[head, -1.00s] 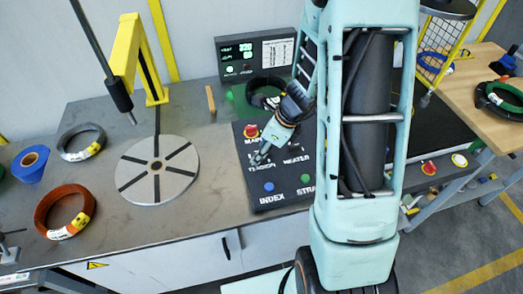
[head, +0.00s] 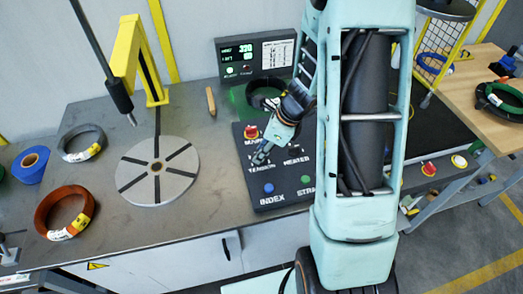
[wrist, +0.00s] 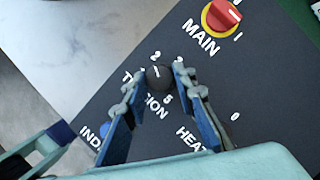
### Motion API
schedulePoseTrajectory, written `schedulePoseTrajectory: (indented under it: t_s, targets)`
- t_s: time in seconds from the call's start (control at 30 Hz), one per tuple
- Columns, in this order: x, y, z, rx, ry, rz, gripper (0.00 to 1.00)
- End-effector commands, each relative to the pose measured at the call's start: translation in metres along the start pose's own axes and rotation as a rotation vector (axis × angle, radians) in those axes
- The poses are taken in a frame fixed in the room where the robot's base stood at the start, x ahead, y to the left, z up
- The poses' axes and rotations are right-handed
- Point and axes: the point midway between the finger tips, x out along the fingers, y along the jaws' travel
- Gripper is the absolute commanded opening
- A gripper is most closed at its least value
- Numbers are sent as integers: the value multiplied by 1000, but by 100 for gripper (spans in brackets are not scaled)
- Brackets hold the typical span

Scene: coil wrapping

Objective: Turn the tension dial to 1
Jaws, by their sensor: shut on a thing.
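The tension dial (wrist: 160,77) is a small dark round knob on the black control panel (head: 276,205). In the wrist view it sits between the two fingertips of my gripper (wrist: 158,84), which is shut on it. A short white mark on the knob points roughly toward the printed 2. A 5 shows below the knob and a partly covered 3 at upper right. I cannot see the 1. The fingers cover part of the TENSION lettering. In the head view my gripper (head: 260,160) points down at the panel and hides the knob.
The red MAIN switch (wrist: 221,17) is close by on the panel. HEATER, INDEX and STRAP controls surround the dial. A display box (head: 256,55) stands behind. A slotted disc (head: 157,170) and several coils lie to the left.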

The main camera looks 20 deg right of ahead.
Motion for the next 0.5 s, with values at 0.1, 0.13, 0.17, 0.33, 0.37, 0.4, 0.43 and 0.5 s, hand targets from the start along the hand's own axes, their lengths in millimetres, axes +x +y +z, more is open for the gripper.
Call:
schedulePoseTrajectory:
  t_s: [0.1, 0.13, 0.17, 0.33, 0.37, 0.4, 0.43, 0.5]
  targets:
    - [0, -2, 0, -75, 0, 31, 1]
    - [0, -2, 0, -98, 0, 41, 1]
    - [0, -2, 0, -122, 0, 50, 1]
    - [0, -3, 0, -269, 0, 111, 1]
    - [0, -3, 0, -295, 0, 122, 1]
    - [0, -4, 0, -331, 0, 136, 1]
    - [0, -4, 0, -357, 0, 149, 1]
    - [0, -4, 0, -419, 0, 174, 1]
